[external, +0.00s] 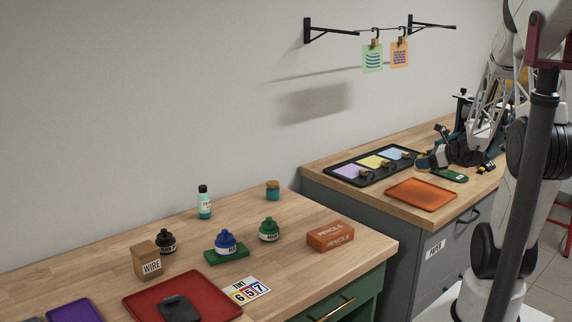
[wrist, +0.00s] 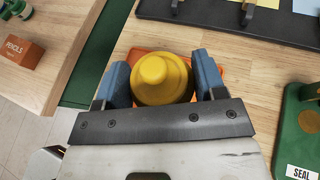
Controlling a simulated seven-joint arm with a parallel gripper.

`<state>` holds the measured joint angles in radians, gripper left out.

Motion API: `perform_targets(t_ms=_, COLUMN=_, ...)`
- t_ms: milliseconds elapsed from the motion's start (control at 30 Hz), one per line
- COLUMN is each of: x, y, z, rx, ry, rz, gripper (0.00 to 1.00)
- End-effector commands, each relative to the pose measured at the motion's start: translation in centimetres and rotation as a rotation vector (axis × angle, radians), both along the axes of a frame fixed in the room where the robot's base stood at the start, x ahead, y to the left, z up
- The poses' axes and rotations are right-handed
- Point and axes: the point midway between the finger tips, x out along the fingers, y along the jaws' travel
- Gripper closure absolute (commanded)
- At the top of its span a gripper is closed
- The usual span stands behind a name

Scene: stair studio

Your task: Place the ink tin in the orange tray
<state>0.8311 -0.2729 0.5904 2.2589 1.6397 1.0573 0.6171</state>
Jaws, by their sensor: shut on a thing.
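The ink tin (wrist: 163,82) is yellow and round, with a raised knob on top, as seen in the wrist view. My gripper (wrist: 162,76) is shut on it, with one blue finger on each side. The orange tray (external: 421,194) lies flat on the right-hand wooden counter and looks empty in the external view. In the wrist view its orange edges show behind the tin and fingers, which hide most of it. The tin's height over the tray is hard to tell. In the external view the tin is not clearly seen.
A black tray (external: 342,176) with coloured cards lies behind the orange tray. A green board marked SEAL (wrist: 302,130) is to the right in the wrist view. The left table (external: 90,270) holds bottles, boxes and a red tray, across a gap.

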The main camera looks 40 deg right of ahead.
Motion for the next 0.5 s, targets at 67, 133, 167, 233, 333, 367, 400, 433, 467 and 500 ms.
perform_targets(t_ms=67, x=0.0, y=0.0, z=-0.2, rx=0.001, ry=0.0, rz=0.0, gripper=0.71)
perform_targets(t_ms=133, x=0.0, y=0.0, z=-0.7, rx=0.002, ry=0.001, rz=-0.001, gripper=0.71)
perform_targets(t_ms=167, x=0.0, y=0.0, z=-0.9, rx=0.002, ry=0.001, rz=-0.001, gripper=0.71)
perform_targets(t_ms=233, x=0.0, y=0.0, z=-1.7, rx=0.002, ry=0.001, rz=0.0, gripper=0.71)
perform_targets(t_ms=333, x=0.0, y=0.0, z=-2.9, rx=0.003, ry=0.002, rz=0.0, gripper=0.71)
perform_targets(t_ms=367, x=0.0, y=0.0, z=-3.2, rx=0.002, ry=0.002, rz=0.0, gripper=0.71)
perform_targets(t_ms=400, x=0.0, y=0.0, z=-3.4, rx=0.002, ry=0.001, rz=-0.001, gripper=0.71)
perform_targets(t_ms=433, x=0.0, y=0.0, z=-3.6, rx=0.002, ry=0.001, rz=-0.001, gripper=0.71)
perform_targets(t_ms=467, x=0.0, y=0.0, z=-3.8, rx=0.001, ry=-0.001, rz=0.0, gripper=0.71)
perform_targets(t_ms=500, x=0.1, y=0.0, z=-3.9, rx=0.0, ry=-0.001, rz=0.0, gripper=0.71)
